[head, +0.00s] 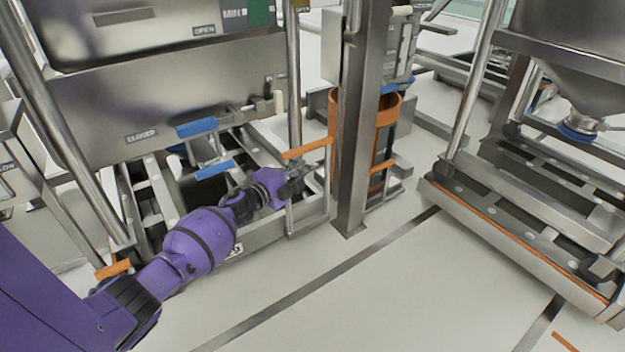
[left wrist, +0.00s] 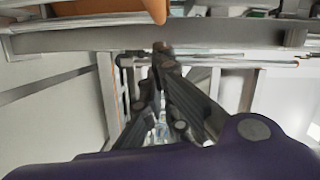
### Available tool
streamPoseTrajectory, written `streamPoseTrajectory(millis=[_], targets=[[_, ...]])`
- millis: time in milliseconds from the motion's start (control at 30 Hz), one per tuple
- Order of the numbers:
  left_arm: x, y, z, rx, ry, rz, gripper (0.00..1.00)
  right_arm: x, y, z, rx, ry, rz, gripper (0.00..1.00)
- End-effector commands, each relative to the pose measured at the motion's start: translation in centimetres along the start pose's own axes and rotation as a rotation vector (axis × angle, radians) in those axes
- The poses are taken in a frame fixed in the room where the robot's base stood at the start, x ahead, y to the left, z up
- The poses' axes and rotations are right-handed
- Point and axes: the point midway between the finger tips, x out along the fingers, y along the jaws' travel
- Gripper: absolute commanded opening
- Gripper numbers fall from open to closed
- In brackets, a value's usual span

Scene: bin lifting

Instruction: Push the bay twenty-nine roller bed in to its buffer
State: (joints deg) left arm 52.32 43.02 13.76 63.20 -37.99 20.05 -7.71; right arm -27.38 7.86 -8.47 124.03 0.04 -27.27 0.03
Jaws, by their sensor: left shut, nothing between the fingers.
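The roller bed (head: 265,236) is a low steel frame with rollers at the left of the head view, below a steel bin. A partly hidden number plate (head: 236,251) on its front rail shows only what looks like a 9. My left gripper (head: 303,172) is near the bed's front right corner, close to an upright handle with an orange tab (head: 307,149). Its fingers (left wrist: 162,55) are shut and empty in the left wrist view. I cannot tell if they touch the handle. My left arm hides part of the bed's front. My right gripper is not in view.
A steel column (head: 352,130) stands just right of the gripper, with an orange cylinder (head: 385,120) behind it. Another roller bed (head: 520,235) lies at right under a hopper (head: 575,50). The pale floor (head: 380,290) between, with dark strips, is clear.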

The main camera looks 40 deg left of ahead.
Motion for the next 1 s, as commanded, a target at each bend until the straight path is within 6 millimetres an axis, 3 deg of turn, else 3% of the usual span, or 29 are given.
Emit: streamPoseTrajectory(millis=[300,1000], targets=[[0.8,-0.5,3.0,0.0,0.001,0.0,0.0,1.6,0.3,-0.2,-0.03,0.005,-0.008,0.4],[0.8,-1.0,3.4,-0.001,-0.004,-0.001,0.0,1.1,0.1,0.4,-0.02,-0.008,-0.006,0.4]])
